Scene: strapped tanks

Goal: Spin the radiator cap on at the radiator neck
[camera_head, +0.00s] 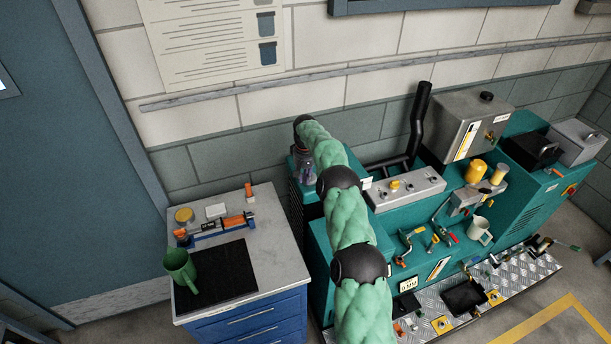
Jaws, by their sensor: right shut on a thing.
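My right arm, in pale green covering, reaches up the middle of the head view. My right gripper (304,178) points down at the top of the narrow teal radiator housing (296,208), at the left end of the machine. It is shut on the radiator cap, which is too small and too covered by the fingers to make out. The radiator neck is hidden under the gripper, so I cannot tell whether the cap touches it or how it is seated. My left gripper is not in view.
A black exhaust pipe (421,115) and a grey tank (466,122) stand right of my arm. The wall is close behind.

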